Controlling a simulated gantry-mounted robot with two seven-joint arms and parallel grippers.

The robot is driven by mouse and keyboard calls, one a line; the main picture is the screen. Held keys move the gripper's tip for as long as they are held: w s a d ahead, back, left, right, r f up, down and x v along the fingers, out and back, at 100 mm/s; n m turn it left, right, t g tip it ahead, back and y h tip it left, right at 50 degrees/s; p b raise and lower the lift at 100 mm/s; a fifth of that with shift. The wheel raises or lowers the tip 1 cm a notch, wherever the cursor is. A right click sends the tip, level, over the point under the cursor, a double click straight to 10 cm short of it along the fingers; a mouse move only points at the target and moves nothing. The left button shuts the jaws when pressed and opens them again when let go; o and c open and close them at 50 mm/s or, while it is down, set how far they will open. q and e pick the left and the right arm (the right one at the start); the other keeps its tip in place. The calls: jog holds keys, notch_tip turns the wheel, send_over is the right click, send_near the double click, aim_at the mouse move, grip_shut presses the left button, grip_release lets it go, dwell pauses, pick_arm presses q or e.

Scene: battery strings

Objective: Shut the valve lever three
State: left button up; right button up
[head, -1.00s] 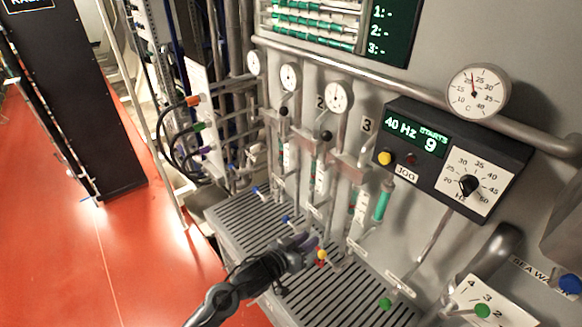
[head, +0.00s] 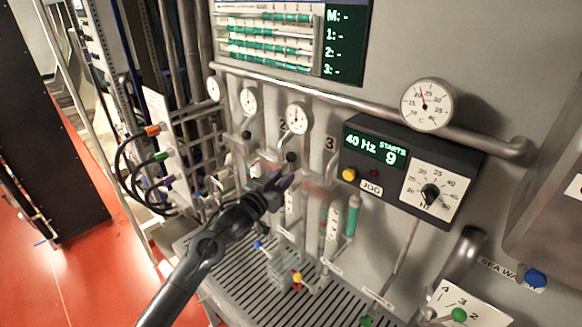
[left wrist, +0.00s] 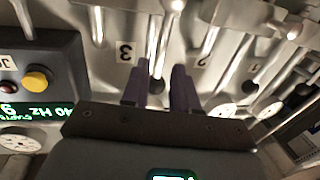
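The label 3 (head: 330,143) is on the wall panel; it also shows in the left wrist view (left wrist: 125,52). A black ball knob (head: 291,157) sits between labels 2 and 3. I cannot tell for sure which lever is number three. My left gripper (head: 286,181) is in front of the pipes, just below that black knob. In the left wrist view its purple fingers (left wrist: 160,84) are apart, with a black knob (left wrist: 156,87) seen in the gap; contact is not clear. My right gripper is not in view.
A control box with a yellow button (head: 348,174) and a dial (head: 431,194) is to the right. Another black knob (head: 246,134) is left.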

aim_at(291, 169)
pick_arm(q)
jog(key=shift+p+x, duration=0.45)
jog(key=shift+x, duration=2)
grip_shut()
